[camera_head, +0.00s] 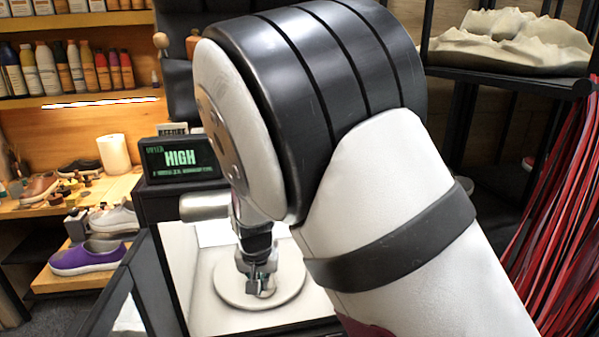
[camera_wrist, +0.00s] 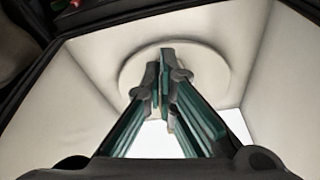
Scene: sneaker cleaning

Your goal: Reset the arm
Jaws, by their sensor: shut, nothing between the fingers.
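My gripper (camera_head: 262,284) shows in the head view below the large white and black links of my arm, in front of a pale round disc (camera_head: 232,291). In the wrist view my gripper (camera_wrist: 167,52) has its teal and grey fingers together, with nothing between them. The disc (camera_wrist: 215,75) lies beyond the fingertips inside a white-walled box (camera_wrist: 270,45). My arm hides much of the middle and right of the head view.
A black display reading HIGH (camera_head: 180,158) stands behind the box. Shelves with bottles (camera_head: 75,68) and a purple shoe (camera_head: 86,258) are at left. Red strands (camera_head: 565,215) hang at right below a black shelf (camera_head: 510,82) with a pale sculpted piece.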

